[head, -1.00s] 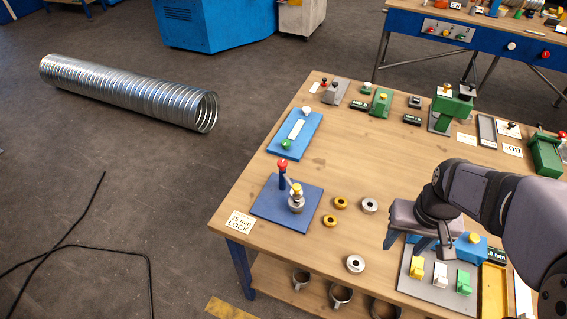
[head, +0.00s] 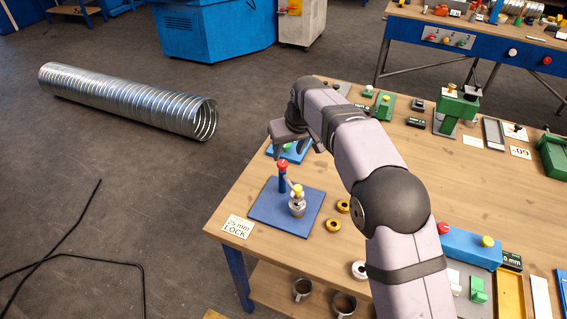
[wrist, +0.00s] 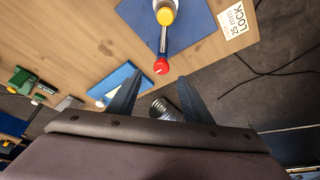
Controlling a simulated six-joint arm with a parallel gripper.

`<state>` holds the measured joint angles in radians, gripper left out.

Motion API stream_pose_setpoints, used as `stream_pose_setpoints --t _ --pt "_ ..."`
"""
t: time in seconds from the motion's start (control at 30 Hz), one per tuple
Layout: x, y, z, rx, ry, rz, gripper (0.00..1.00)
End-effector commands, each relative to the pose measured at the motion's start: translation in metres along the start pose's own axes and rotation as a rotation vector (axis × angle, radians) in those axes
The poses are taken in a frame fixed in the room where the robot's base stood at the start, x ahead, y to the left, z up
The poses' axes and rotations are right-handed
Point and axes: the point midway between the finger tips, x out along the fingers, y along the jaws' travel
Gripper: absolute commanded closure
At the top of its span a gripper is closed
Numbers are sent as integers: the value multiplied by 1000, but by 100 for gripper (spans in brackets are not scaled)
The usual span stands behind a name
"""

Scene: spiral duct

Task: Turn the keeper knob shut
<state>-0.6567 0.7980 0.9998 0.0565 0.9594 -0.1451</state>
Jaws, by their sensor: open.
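The lock fixture stands on a blue plate (head: 267,212) beside a card reading "25 mm LOCK" (head: 237,226). A blue post with a red knob (head: 282,164) rises from it, next to a silver part with a yellow knob (head: 298,190). I cannot tell which knob is the keeper. My gripper (head: 295,151) is open and empty, just behind and above the red knob. In the wrist view the red knob (wrist: 161,67) appears just beyond the gap between my fingertips (wrist: 161,80), and the yellow knob (wrist: 165,16) sits farther out. No contact shows.
A second blue fixture (wrist: 118,80) lies near my fingers, partly hidden by my arm in the head view. Yellow rings (head: 333,225) lie right of the plate. A silver spiral duct (head: 130,100) lies on the floor. The table's left edge is close to the plate.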

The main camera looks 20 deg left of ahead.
Motion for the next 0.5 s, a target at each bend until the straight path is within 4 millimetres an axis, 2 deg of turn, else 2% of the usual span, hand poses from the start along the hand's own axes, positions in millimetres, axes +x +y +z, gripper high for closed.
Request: stream_pose_setpoints --t 0.27,0.5 --pt "4 -4 -3 -8 3 -3 55" --pt "26 -4 -3 -7 2 -3 55"
